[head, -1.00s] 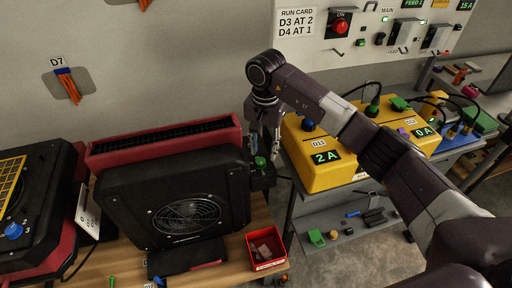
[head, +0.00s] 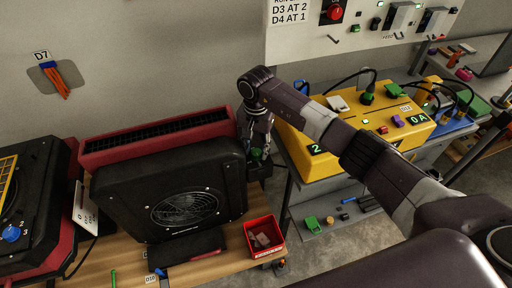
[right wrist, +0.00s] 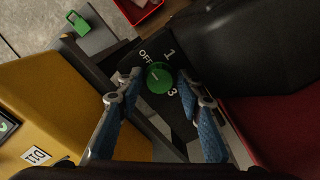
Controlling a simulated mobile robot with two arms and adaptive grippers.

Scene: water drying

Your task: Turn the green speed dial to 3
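The green speed dial (right wrist: 159,77) sits on a dark control box at the fan's side, with the labels OFF, 1 and 3 visible around it in the right wrist view. A pale mark shows on its face; I cannot read its setting for certain. In the head view the dial (head: 256,154) is partly covered by my right gripper (head: 256,142). The right wrist view shows my right gripper (right wrist: 160,85) open, one fingertip on either side of the dial. I cannot tell whether the fingertips touch it. The black and red fan (head: 170,190) stands on the bench. My left gripper is not in view.
A yellow power unit (head: 345,160) stands right of the dial, under my right arm. A red bin (head: 262,238) sits on the wooden bench (head: 210,270) in front. Another fan with a blue dial (head: 12,233) stands at the left.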

